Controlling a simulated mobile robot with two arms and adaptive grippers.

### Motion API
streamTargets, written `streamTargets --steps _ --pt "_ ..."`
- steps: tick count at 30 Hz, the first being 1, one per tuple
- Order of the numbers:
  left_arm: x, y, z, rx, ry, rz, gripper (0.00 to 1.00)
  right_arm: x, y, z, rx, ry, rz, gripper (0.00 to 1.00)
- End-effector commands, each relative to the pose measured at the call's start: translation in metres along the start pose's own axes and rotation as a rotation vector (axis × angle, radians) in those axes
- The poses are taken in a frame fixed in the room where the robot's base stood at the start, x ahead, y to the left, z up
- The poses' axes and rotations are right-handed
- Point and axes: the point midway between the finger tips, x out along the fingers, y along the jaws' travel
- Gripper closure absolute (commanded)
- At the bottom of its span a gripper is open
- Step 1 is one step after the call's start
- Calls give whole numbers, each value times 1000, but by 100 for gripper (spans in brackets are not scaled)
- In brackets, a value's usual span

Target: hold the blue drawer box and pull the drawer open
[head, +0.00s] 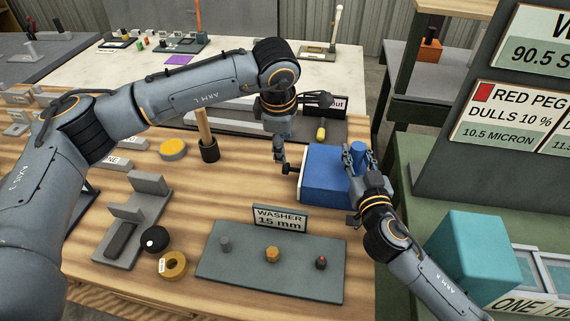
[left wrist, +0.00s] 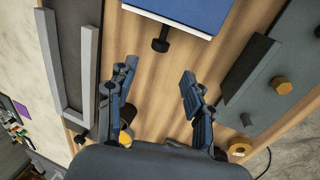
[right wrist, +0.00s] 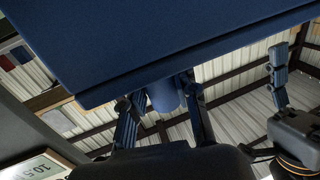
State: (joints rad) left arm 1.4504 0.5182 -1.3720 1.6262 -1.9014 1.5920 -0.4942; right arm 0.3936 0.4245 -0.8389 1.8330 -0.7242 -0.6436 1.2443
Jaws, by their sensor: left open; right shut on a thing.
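The blue drawer box (head: 325,183) stands on the wooden table. A blue post (head: 357,150) rises from its right side, and my right gripper (head: 361,160) is shut on it. In the right wrist view the post (right wrist: 163,97) sits between the two fingers under the box (right wrist: 150,45). A black knob (head: 289,169) sticks out of the pale front at the box's left. My left gripper (head: 279,155) is open beside the knob. In the left wrist view the knob (left wrist: 160,45) lies ahead of the spread, empty fingers (left wrist: 155,88).
A grey board (head: 220,275) with several small parts and a washer sign (head: 281,218) lies in front. A wooden-handled tool (head: 205,135) stands left of my left gripper. A yellow disc (head: 173,149) lies further left. Bare wood lies left of the knob.

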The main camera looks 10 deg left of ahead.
Motion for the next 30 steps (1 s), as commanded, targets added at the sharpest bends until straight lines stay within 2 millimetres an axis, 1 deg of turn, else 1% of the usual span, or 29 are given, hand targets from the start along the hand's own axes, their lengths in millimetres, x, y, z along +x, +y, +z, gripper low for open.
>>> streamTargets --steps 1,9,12,15,20,28,29,30 --pt "11 -1 0 -1 2 -4 48 0 0 0 0 0 0 100" --pt "65 -1 0 -4 2 -4 48 0 0 0 0 0 0 100" --pt "81 -1 0 -3 2 -4 48 0 0 0 0 0 0 100" --pt "92 0 0 -4 2 -2 48 0 0 0 0 0 0 100" --pt "101 0 0 -4 0 -2 48 0 0 0 0 0 0 100" --pt "102 0 0 -4 1 -1 48 0 0 0 0 0 0 100" --pt "102 0 0 -4 1 -1 54 0 0 0 0 0 0 100" --pt "102 0 0 -4 1 -1 62 0 0 0 0 0 0 100"
